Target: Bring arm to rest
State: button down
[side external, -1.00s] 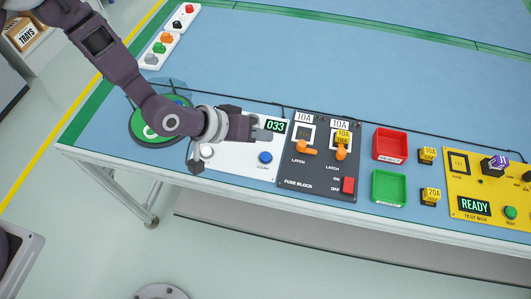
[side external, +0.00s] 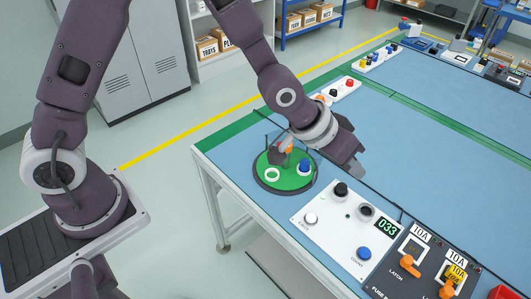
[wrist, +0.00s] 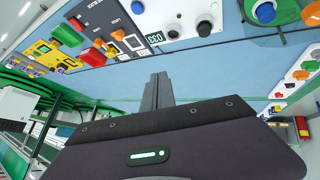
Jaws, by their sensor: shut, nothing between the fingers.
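My gripper (side external: 352,168) is shut and empty. In the side external view it hangs over the blue table, right of the green turntable (side external: 272,184) and behind the white control box (side external: 325,222). The turntable carries a blue part (side external: 305,166), a white ring (side external: 272,174) and an orange piece (side external: 289,148). The control box has black knobs, a blue button (side external: 363,254) and a display (side external: 381,231) reading 033. In the wrist view my closed fingers (wrist: 159,82) point over bare blue table, with the control box (wrist: 178,20) beyond them.
The dark fuse block (side external: 408,268) with orange latches stands right of the control box. A black cable crosses the table. A small button panel (side external: 345,88) lies near the far-left edge. The blue tabletop (side external: 420,150) right of my gripper is clear.

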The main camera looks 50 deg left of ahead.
jog(key=s+a+r+y, duration=0.2)
jog(key=s+a+r, duration=0.3)
jog(key=a+r, duration=0.6)
jog(key=s+a+r+n+y, duration=0.1)
jog(key=s+a, duration=0.4)
jog(key=s, duration=0.6)
jog(key=s+a+r+y, duration=0.1)
jog(key=s+a+r, duration=0.2)
jog(key=s, duration=0.7)
jog(key=a, duration=0.2)
jog(key=shift+s+a+r+n+g+y, duration=0.3)
jog(key=shift+s+a+r+n+g, duration=0.05)
jog(key=shift+r+n+g, duration=0.05)
